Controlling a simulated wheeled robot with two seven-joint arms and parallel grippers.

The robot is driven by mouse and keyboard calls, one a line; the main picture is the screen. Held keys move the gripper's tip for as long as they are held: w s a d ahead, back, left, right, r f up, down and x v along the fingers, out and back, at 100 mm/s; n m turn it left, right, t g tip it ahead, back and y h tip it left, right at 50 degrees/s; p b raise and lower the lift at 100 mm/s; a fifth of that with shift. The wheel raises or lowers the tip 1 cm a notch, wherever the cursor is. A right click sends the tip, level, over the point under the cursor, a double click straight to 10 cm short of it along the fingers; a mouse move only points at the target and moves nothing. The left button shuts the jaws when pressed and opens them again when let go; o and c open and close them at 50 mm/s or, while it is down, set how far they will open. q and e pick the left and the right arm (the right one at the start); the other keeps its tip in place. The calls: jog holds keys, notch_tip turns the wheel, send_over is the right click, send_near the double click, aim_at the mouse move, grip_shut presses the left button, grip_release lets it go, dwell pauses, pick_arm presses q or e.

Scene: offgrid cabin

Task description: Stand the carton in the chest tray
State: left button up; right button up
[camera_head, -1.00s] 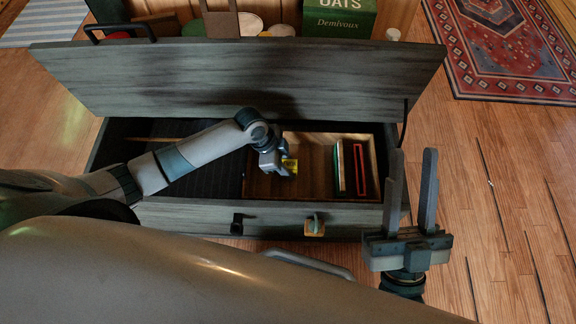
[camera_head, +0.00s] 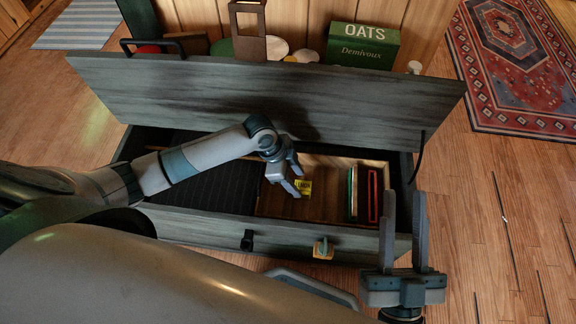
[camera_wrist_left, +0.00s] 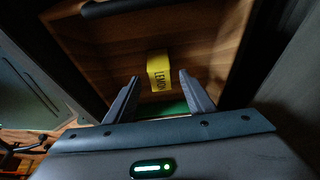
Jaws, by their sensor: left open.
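The yellow carton (camera_head: 303,187), lettered LEMON, is in the wooden tray (camera_head: 325,206) inside the open chest. My left gripper (camera_head: 295,181) is in the tray, its fingers apart beside the carton. In the left wrist view the carton (camera_wrist_left: 159,72) shows in line with the gap, around and beyond the fingertips (camera_wrist_left: 160,80). I cannot tell whether the fingers touch it, and its base is not clear. A green patch shows below it there. My right gripper (camera_head: 404,197) is open and empty, in front of the chest's right end.
A green and a red upright item (camera_head: 372,196) stand at the tray's right side. The chest's raised lid (camera_head: 270,95) is behind my left gripper. A green OATS box (camera_head: 362,47) and other goods stand behind the lid. Open floor lies to the right.

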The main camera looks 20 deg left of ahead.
pick_arm(q)
jog(key=p+v, duration=0.1)
jog(key=v, duration=0.5)
jog(key=shift+r, duration=0.3)
pick_arm(e)
notch_tip(320, 180, down, 6)
jog(key=w+g+h, duration=0.1)
jog(key=w+g, duration=0.2)
jog(key=shift+d+r+g, duration=0.15)
jog(key=shift+r+g, duration=0.05)
jog(key=shift+g, duration=0.1)
pick_arm(q)
jog(key=shift+s+a, duration=0.1)
jog(key=s+d+r+n+t+h, duration=0.2)
jog(key=d+r+t+h, duration=0.15)
jog(key=d, duration=0.45)
jog(key=s+d+r+n+t+h, duration=0.2)
jog(key=s+d+r+t, duration=0.15)
jog(key=d, duration=0.45)
jog(key=s+a+r+n+t+y, duration=0.1)
jog(key=s+a+r+n+t, duration=0.1)
jog(key=r, duration=0.6)
jog(key=s+a+r+n+t+y, duration=0.2)
jog(key=s+a+r+n+t, duration=0.1)
jog(key=r+t, duration=0.5)
jog(key=s+n, duration=0.1)
jog(key=n, duration=0.1)
jog(key=shift+s+n, duration=0.3)
jog(key=shift+n, duration=0.1)
